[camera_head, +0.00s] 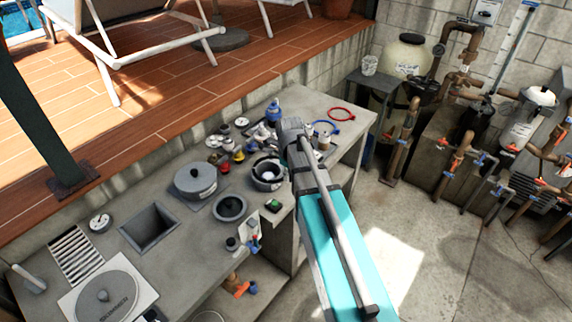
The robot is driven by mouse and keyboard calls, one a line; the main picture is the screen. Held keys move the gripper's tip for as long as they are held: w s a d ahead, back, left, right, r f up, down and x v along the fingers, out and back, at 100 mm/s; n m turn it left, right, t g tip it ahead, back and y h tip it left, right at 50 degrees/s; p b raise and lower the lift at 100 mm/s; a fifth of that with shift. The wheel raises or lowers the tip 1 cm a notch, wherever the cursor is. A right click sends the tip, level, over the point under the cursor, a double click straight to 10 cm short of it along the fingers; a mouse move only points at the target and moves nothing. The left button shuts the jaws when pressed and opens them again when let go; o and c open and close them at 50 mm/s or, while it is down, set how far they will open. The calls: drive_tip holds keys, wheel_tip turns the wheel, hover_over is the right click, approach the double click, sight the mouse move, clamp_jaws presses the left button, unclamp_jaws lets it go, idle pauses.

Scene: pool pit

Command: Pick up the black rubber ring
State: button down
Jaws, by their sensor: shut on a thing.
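My arm reaches in from the lower right, and my gripper (291,135) is at its far end over the back part of the grey bench (190,262). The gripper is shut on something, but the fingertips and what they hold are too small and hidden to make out. A round dark ring-like piece (231,208) lies on the bench, left of and nearer than the gripper. I cannot tell whether it is the black rubber ring. A grey round housing (268,174) with a white centre stands just below and left of the gripper.
A lidded grey pot (195,181), a blue bottle (273,111), a red ring (341,114) and several small fittings crowd the bench. A square opening (149,227) is at the left. Pipes and a filter tank (405,57) stand at the right, with free floor before them.

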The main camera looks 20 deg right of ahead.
drive_tip(key=shift+s+a+r+p, duration=0.1)
drive_tip(key=shift+s+r+p, duration=0.2)
drive_tip(key=shift+s, duration=0.45)
drive_tip(key=shift+s+r+p, duration=0.1)
drive_tip(key=shift+s+r, duration=0.25)
drive_tip(key=shift+s, duration=0.4)
drive_tip(key=shift+f, duration=0.1)
wheel_tip(320, 180, down, 7)
drive_tip(key=b, duration=0.7)
